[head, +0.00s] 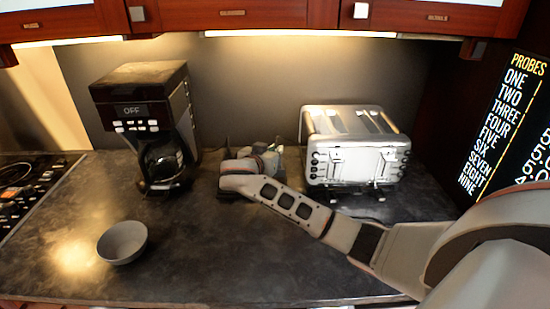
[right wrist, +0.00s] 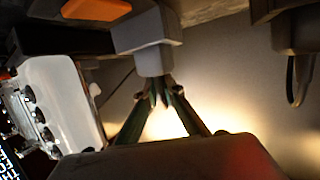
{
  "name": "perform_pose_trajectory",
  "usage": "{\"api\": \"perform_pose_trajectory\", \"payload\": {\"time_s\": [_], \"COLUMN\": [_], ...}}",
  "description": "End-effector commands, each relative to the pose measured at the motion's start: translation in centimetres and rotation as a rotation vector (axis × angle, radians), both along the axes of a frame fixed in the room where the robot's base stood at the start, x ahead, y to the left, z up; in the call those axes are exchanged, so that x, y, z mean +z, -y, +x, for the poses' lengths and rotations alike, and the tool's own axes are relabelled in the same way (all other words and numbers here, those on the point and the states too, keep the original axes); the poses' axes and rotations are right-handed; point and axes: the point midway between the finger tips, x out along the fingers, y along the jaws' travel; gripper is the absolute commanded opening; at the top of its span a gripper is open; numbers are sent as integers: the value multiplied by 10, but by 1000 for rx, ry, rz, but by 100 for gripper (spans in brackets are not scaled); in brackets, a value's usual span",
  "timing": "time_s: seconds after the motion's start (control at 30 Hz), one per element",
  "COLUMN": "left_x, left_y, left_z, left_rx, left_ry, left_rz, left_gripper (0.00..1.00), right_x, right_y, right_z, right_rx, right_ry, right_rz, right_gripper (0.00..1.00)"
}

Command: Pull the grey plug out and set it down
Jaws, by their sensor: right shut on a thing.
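The grey plug (right wrist: 150,35) shows in the right wrist view as a stepped grey block at the top middle. My right gripper (right wrist: 158,93) has its fingers closed together on the narrow end of the plug. In the head view my right gripper (head: 268,150) is at the back of the counter, between the coffee maker and the toaster. My own wrist covers most of the plug and what lies around it there. I cannot tell whether the plug is still seated in a socket. My left gripper is in neither view.
A black coffee maker (head: 140,85) stands left of my gripper and a silver toaster (head: 355,145) right of it. A grey bowl (head: 122,243) sits at the front left. The counter (head: 215,250) is clear in the front middle. An orange piece (right wrist: 95,9) shows near the plug.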

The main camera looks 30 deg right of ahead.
Motion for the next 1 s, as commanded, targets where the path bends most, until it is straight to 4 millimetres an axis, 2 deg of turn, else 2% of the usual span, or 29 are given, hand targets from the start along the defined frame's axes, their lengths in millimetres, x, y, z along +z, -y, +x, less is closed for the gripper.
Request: {"api": "perform_pose_trajectory", "payload": {"time_s": [0.03,0.17,0.37,0.57,0.8,1.0], "left_x": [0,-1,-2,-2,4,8], "left_y": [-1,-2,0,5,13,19], "left_z": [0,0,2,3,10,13], "left_rx": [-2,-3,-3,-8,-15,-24], "left_ry": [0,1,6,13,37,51], "left_rz": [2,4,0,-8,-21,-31], "left_gripper": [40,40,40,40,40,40], "right_x": [-5,2,30,75,138,177], "right_y": [-3,-4,-4,-4,-3,-2], "right_z": [-1,0,0,1,0,0], "right_rx": [5,7,6,5,5,3], "right_ry": [-9,-7,-1,3,3,0], "right_rz": [6,8,9,9,9,6], "right_gripper": [0,0,0,0,0,0]}}
